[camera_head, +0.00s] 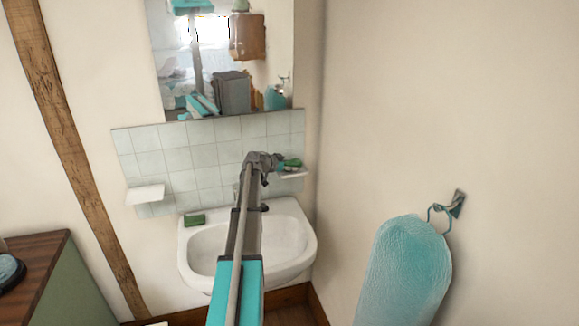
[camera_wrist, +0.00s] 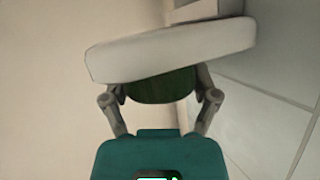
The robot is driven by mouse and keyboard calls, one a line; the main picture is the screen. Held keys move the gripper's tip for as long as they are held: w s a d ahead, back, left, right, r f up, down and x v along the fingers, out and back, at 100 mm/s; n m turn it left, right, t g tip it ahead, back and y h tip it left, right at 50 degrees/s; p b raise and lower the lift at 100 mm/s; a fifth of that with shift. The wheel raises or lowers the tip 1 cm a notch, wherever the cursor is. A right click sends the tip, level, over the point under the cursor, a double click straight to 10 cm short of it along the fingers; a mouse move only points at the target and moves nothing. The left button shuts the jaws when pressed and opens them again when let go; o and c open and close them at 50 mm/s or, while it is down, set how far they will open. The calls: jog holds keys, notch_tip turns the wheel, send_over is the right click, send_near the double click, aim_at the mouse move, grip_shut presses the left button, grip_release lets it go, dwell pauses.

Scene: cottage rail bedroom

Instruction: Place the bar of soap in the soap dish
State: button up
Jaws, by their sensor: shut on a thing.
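The dark green bar of soap (camera_head: 292,162) is at the right white soap dish (camera_head: 295,175), a small ledge on the tiled wall. My gripper (camera_head: 287,165) reaches it from the left and is shut on the soap. In the wrist view, the soap (camera_wrist: 160,87) sits between the two fingers of my gripper (camera_wrist: 160,94). The pale dish (camera_wrist: 170,50) covers the soap's far part there. I cannot tell whether the soap touches the dish.
A second white ledge (camera_head: 145,194) is on the tiles at left. A green block (camera_head: 195,219) lies on the back left of the washbasin (camera_head: 305,240). A mirror (camera_head: 180,95) hangs above.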

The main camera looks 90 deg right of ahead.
jog(key=shift+f, duration=0.25)
jog(key=o, duration=1)
jog(key=shift+r, duration=0.15)
jog(key=shift+r+p, duration=0.55)
jog(key=shift+r, duration=0.05)
jog(key=p+v, duration=0.4)
jog(key=v, duration=0.8)
jog(key=shift+f, duration=0.1)
